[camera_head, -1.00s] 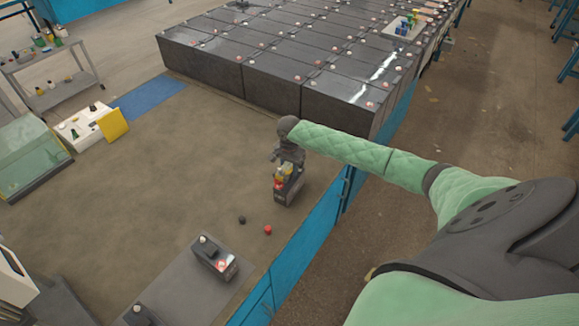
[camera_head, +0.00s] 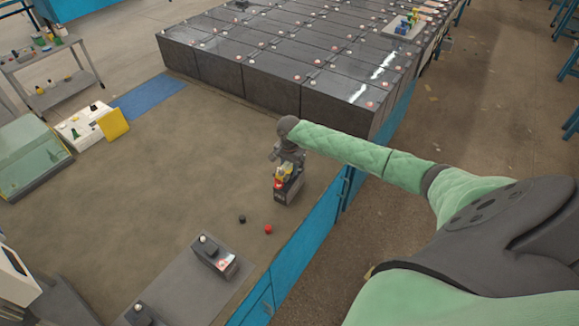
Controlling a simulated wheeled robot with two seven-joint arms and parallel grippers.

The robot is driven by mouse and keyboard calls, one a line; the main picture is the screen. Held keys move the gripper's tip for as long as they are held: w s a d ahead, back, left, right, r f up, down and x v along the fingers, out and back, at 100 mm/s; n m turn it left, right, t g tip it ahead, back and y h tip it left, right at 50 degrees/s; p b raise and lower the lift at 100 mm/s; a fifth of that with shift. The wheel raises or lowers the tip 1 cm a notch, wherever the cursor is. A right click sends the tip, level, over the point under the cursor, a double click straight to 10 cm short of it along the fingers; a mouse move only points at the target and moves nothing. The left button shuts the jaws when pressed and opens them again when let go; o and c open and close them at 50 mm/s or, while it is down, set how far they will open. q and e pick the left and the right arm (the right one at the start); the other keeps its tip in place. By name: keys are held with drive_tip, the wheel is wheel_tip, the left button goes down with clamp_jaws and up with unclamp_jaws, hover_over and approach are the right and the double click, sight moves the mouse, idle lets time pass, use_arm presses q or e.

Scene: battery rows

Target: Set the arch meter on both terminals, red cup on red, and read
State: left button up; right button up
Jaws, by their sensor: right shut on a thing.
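My right gripper (camera_head: 286,157) points down beyond the end of my green-sleeved arm. It is shut on a dark block-shaped device (camera_head: 288,192) with yellow, red and white on it, which appears to be the arch meter. The device is upright, low over or touching the brown bench top; I cannot tell which. Its underside and cups are not clear. Black battery blocks (camera_head: 273,85) stand in rows behind it, with small red and pale terminals on top. A red cap-like piece (camera_head: 268,229) and a black one (camera_head: 242,219) stand nearer, apart from the device. My left gripper is out of view.
A dark device (camera_head: 214,257) stands on a grey mat (camera_head: 190,277) at the front. A white box with a yellow panel (camera_head: 114,124), a blue mat (camera_head: 148,97) and a green-topped case (camera_head: 30,152) lie left. The bench middle is clear; its blue edge (camera_head: 293,258) runs right.

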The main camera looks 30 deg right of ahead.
drive_tip(key=shift+f, duration=1.15)
idle(0.8)
drive_tip(key=o, duration=1.3)
drive_tip(key=shift+b, duration=0.3)
